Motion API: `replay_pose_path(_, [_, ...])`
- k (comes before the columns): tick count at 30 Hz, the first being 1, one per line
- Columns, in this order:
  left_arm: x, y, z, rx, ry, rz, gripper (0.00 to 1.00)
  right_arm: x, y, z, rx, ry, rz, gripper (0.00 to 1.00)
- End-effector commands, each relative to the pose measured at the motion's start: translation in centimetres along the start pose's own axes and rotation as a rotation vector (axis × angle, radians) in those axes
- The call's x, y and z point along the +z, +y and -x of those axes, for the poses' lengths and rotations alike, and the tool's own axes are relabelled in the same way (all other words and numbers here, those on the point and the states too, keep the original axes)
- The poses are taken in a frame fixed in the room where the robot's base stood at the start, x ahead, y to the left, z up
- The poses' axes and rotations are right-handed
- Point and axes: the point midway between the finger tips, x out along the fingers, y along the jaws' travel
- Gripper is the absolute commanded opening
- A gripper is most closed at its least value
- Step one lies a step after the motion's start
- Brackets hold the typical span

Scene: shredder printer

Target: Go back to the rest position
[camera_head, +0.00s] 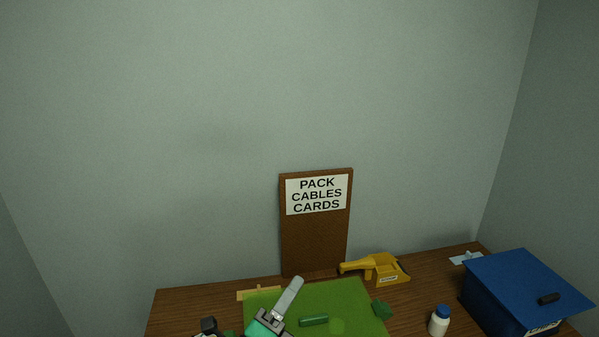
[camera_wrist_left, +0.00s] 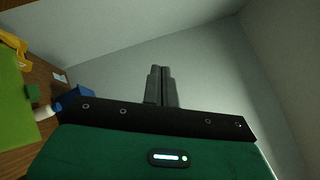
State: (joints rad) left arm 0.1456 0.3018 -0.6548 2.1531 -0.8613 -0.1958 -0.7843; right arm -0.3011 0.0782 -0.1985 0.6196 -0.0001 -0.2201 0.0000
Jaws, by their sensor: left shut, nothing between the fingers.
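My left gripper (camera_head: 290,294) is at the bottom of the head view, over the green mat (camera_head: 354,294) on the table. Its fingers are together with nothing between them. In the left wrist view the closed fingers of the left gripper (camera_wrist_left: 161,72) point toward bare grey wall. My right gripper cannot be made out in either view.
A wooden table (camera_head: 190,299) holds a yellow tool (camera_head: 385,269), a white bottle with a blue cap (camera_head: 439,321) and a blue box (camera_head: 520,290) with a dark object on its lid. A sign board (camera_head: 315,240) stands against the wall. A green item (camera_head: 313,321) lies on the mat.

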Motion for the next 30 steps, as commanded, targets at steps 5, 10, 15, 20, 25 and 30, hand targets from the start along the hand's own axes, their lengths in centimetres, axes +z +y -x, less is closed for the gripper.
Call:
replay_pose_path(5, [5.0,6.2,6.2,0.308,-0.337,0.462,0.0,-0.2,-0.7,0.0,-0.008,0.002,-0.002,0.0])
replay_pose_path(10, [6.4,11.9,15.2,0.595,-0.675,0.864,0.0,-0.2,-0.5,0.0,-0.005,0.002,0.0,0.0])
replay_pose_path(15, [4.8,15.0,25.1,0.854,-1.005,1.184,0.0,-0.1,0.0,0.0,0.0,0.002,0.002,0.0])
replay_pose_path(20, [2.5,15.3,32.0,1.028,-1.241,1.363,0.0,-0.1,0.3,0.0,0.003,0.001,0.003,0.0])
replay_pose_path(25, [0.2,14.3,37.6,1.176,-1.445,1.48,0.0,-0.1,0.4,0.0,0.004,0.001,0.004,0.0])
replay_pose_path(30, [-1.6,14.8,40.9,1.271,-1.569,1.533,0.0,-0.2,0.4,0.0,0.004,0.002,0.004,0.0])
